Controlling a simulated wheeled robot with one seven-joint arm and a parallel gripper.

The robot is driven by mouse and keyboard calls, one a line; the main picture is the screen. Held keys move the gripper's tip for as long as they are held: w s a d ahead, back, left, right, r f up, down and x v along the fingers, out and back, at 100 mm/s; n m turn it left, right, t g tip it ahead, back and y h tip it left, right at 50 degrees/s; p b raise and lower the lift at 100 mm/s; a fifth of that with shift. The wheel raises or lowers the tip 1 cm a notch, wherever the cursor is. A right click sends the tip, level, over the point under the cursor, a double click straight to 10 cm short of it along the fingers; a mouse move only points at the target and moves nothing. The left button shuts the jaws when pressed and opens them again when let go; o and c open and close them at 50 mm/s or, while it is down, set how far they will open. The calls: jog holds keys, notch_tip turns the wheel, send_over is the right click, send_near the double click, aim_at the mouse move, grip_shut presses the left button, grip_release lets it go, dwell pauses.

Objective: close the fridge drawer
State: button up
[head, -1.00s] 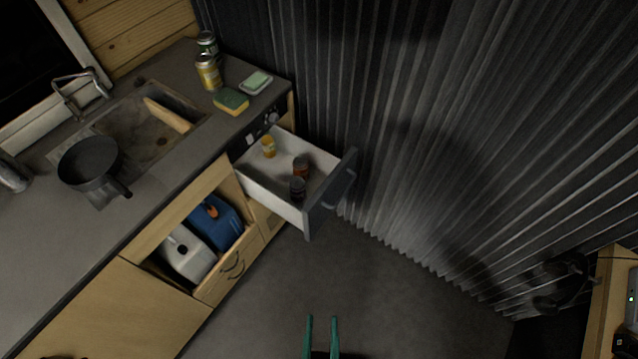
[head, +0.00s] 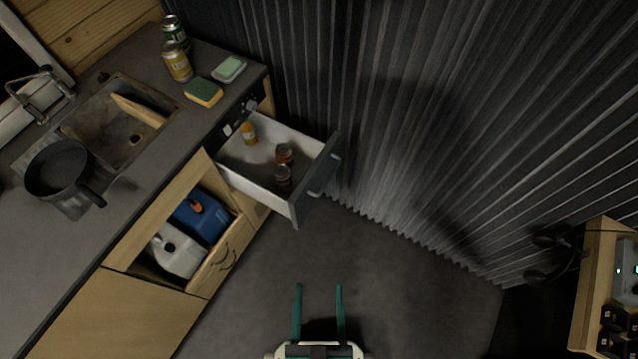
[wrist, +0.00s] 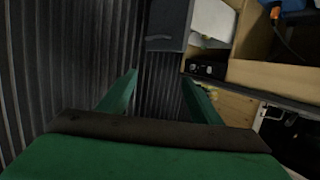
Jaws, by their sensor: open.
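The fridge drawer (head: 257,184) stands pulled out from the cabinet below the right end of the counter. Its dark grey front (head: 318,182) carries a bar handle (head: 325,176) and faces right. Several small jars, one of them yellow-capped (head: 249,133), stand inside. My gripper (head: 319,287) is open and empty over the floor, below and apart from the drawer in the head view. In the wrist view my green fingers (wrist: 158,80) are spread, with the drawer's dark front (wrist: 168,24) beyond them at the top.
The counter holds a pan (head: 58,171), a sponge (head: 203,92), a soap dish (head: 229,69) and cans (head: 177,61). An open cubby below holds jerrycans (head: 201,218). A pleated curtain (head: 420,130) hangs close to the drawer's right. The floor (head: 390,290) is clear.

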jog(key=shift+m+g+h, duration=0.5)
jog(key=shift+m+g, duration=0.3)
jog(key=f, duration=0.2)
jog(key=d+f, duration=0.1)
jog(key=f, duration=0.1)
jog(key=w+d+f, duration=0.1)
jog(key=f, duration=0.2)
jog(key=shift+w+f, duration=0.1)
grip_shut()
jog(key=m+g+y, duration=0.4)
jog(key=g+y, duration=0.1)
jog(key=y, duration=1.2)
send_near(309, 196)
jog(key=x, duration=0.6)
jog(key=shift+w+a+f, duration=0.15)
jog(key=shift+a+f, duration=0.05)
